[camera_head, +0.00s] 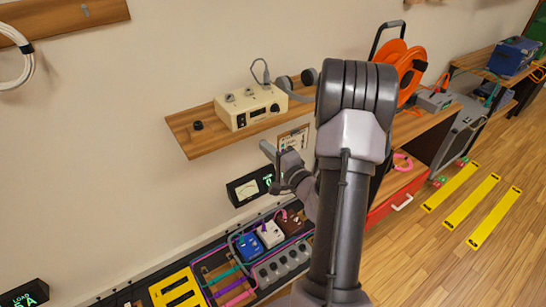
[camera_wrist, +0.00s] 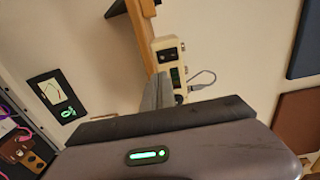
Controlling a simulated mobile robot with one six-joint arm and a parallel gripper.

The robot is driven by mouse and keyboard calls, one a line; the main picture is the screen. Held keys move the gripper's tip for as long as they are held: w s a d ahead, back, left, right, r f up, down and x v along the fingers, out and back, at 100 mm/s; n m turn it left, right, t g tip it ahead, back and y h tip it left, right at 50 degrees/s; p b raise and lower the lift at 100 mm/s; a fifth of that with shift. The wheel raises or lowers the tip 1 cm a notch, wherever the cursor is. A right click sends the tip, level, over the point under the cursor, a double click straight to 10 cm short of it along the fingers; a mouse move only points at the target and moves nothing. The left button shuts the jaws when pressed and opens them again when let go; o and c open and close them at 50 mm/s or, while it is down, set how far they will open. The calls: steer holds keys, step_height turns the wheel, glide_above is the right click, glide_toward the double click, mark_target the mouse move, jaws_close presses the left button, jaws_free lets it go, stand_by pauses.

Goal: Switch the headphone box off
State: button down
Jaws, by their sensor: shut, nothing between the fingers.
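The headphone box (camera_head: 250,107) is a cream box on a wooden wall shelf. Its front has a dark switch (camera_head: 241,119) at the left, a small display in the middle and a dark knob (camera_head: 274,108) at the right. My gripper (camera_head: 268,152) is shut and empty, below and in front of the shelf, apart from the box. In the wrist view the box (camera_wrist: 158,46) appears sideways beyond my shut fingers (camera_wrist: 157,93), with its dark switch (camera_wrist: 168,54) and green-lit display (camera_wrist: 175,76) visible. The switch's position is too small to tell.
Headphones (camera_head: 285,83) lie right of the box, and a black knob (camera_head: 198,125) sits left on the shelf (camera_head: 190,146). A lit meter (camera_head: 247,188) hangs below. A pedalboard with cables and a blue pedal (camera_head: 249,246) lies lower. An orange cable reel (camera_head: 408,68) stands right.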

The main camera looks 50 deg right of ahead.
steer(key=v, duration=0.3)
steer(key=shift+s+a+r, duration=0.15)
steer(key=shift+s+a, duration=0.05)
steer(key=shift+s, duration=0.15)
